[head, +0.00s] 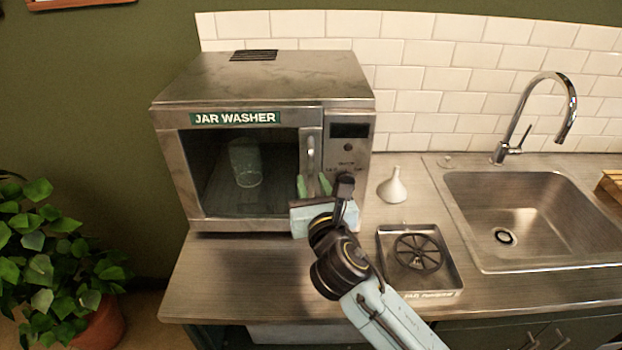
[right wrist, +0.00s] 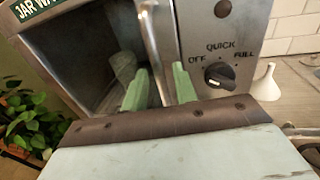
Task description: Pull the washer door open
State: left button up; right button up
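The jar washer (head: 262,75) is a steel box on the counter. Its door (head: 185,170) looks shut, and a clear jar (head: 245,163) shows behind the dark window. The upright metal door handle (head: 310,150) is on the door's right side and also shows in the right wrist view (right wrist: 157,40). My right gripper (head: 314,186) is at the handle's lower part. Its green fingers (right wrist: 160,90) are apart, one on each side of the handle, with a gap visible on the left. Whether either finger touches it, I cannot tell. My left gripper is not in view.
A control knob (right wrist: 219,74) is just right of the handle. A white funnel (head: 393,187) and a square metal tray (head: 385,265) are on the counter to the right, before the sink (head: 460,220). A plant (head: 45,250) stands at the left. Counter in front of the washer's left is clear.

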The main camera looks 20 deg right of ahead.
jog(key=shift+w, duration=0.95)
grip_shut()
